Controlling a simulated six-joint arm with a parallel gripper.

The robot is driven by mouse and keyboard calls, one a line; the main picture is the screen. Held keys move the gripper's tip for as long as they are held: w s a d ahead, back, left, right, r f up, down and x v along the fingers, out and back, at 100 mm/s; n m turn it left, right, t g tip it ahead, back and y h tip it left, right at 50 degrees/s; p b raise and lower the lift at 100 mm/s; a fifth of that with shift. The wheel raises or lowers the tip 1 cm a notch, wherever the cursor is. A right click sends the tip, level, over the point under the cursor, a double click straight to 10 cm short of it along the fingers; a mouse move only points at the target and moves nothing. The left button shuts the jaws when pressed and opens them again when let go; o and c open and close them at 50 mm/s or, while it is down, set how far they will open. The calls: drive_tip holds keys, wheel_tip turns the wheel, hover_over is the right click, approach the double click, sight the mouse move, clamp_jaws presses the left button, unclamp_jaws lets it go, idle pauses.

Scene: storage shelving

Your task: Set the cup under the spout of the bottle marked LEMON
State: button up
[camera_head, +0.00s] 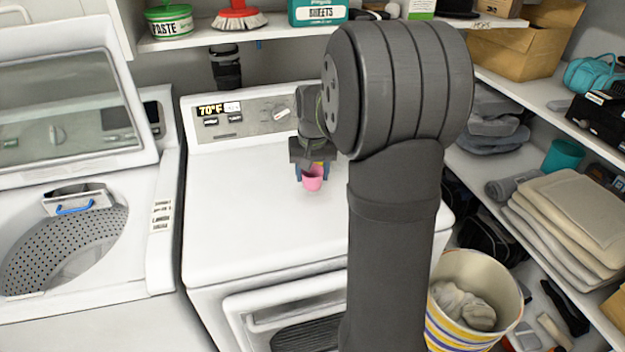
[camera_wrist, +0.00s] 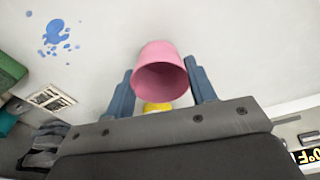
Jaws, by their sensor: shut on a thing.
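My gripper (camera_head: 311,169) is shut on a small pink cup (camera_head: 312,183), above or at the white dryer top. In the wrist view the cup (camera_wrist: 160,72) sits between the two blue fingers of my gripper (camera_wrist: 161,90), its open mouth toward the camera. I cannot tell whether the cup touches the dryer top. A small yellow thing (camera_wrist: 157,106) shows just behind the cup. I cannot make out a bottle marked LEMON in either view; my arm hides part of the shelf and the dryer.
The dryer top (camera_head: 230,235) is clear left of my gripper. A shelf above holds a PASTE tub (camera_head: 169,22), a red brush (camera_head: 238,16) and a teal container (camera_head: 318,12). An open washer (camera_head: 75,230) stands left; a striped bin (camera_head: 475,300) stands right.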

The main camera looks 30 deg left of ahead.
sight(313, 188)
drive_tip(key=shift+f, duration=1.3)
drive_tip(key=shift+f, duration=0.1)
drive_tip(key=o, duration=1)
drive_tip(key=shift+c, duration=0.2)
drive_tip(key=shift+o, duration=0.4)
wheel_tip(313, 188, up, 12)
drive_tip(key=s, duration=0.1)
drive_tip(key=shift+d, duration=0.45)
